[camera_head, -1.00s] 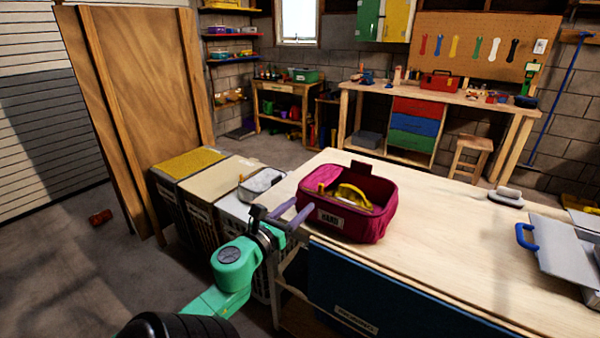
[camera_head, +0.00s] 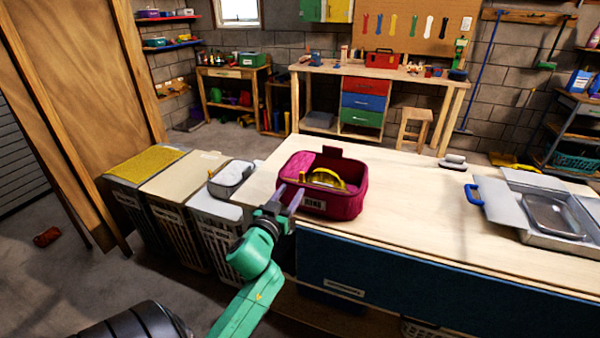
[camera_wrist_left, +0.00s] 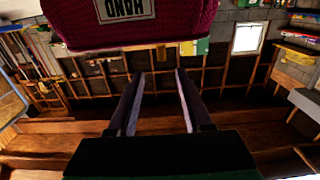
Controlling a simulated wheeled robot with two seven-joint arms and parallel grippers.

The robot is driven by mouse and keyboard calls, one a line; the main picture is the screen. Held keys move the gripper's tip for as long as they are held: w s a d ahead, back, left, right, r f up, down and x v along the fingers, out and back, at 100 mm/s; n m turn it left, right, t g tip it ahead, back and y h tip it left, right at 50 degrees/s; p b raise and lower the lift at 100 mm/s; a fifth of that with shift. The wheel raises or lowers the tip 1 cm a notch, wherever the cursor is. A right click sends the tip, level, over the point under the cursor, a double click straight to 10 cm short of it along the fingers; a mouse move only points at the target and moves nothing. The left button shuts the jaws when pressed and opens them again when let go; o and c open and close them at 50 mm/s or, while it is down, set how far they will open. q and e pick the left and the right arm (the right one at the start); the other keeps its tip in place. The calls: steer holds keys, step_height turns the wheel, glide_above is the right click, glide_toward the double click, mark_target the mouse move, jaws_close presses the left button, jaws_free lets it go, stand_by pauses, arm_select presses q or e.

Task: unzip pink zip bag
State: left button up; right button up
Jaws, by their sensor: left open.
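The pink zip bag (camera_head: 346,207) stands on the light wooden worktop. Its top looks at least partly open, with a yellow item (camera_head: 326,179) inside and a dark tab at its back edge. In the left wrist view the bag (camera_wrist_left: 185,22) hangs upside down at the top, beyond the open, empty fingers (camera_wrist_left: 159,76). I cannot make out the zip pull. My right gripper is not in view.
A grey pouch (camera_head: 231,177) lies on the hampers left of the worktop (camera_head: 410,225). A grey open case (camera_head: 515,232) with a blue handle sits at the right. A small pale-topped block (camera_head: 454,161) lies at the back edge. The worktop between bag and case is clear.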

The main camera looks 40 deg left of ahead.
mark_target(301, 175)
arm_select(q)
steer(key=x, duration=0.9)
steer(key=shift+w+a, duration=0.25)
steer(key=shift+w, duration=0.1)
steer(key=shift+s, duration=0.1)
jaws_close()
stand_by(0.6)
